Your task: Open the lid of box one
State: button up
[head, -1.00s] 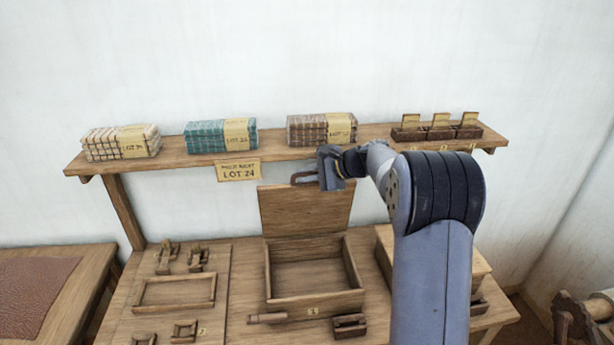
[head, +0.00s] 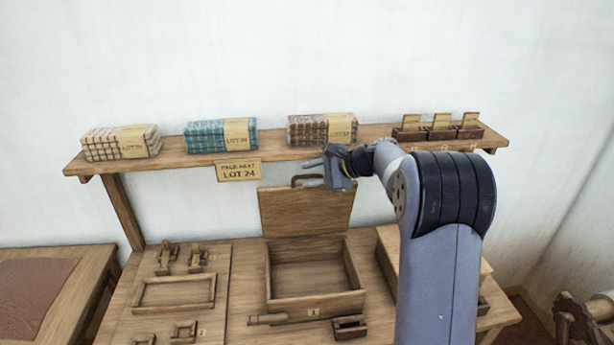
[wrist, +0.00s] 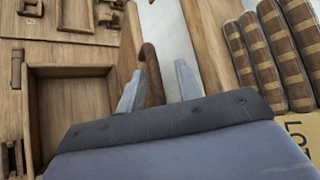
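Box one (head: 318,307) is an open wooden box with a "1" tag on its front, on the table; it also shows in the wrist view (wrist: 32,120). Its lid (head: 305,212) stands upright at the back edge, and the inside looks empty. A dark curved handle (head: 296,182) is on the lid's top edge; it also shows in the wrist view (wrist: 152,72). My gripper (head: 313,173) is open beside the handle, just above the lid. In the wrist view, my two fingers (wrist: 160,85) are apart, with the handle close to the left one. I cannot tell whether they touch.
A shelf (head: 270,157) above holds bundled cloth stacks (head: 220,135) and small card boxes (head: 438,132). A "LOT 24" sign (head: 239,172) hangs from its edge, near my gripper. A second box (head: 386,240) stands right, partly hidden by my arm. A wooden tray board (head: 176,292) lies left.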

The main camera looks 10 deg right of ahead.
jog(key=b+v, duration=0.1)
jog(key=v, duration=0.8)
jog(key=shift+r+b, duration=0.25)
jog(key=shift+b, duration=0.1)
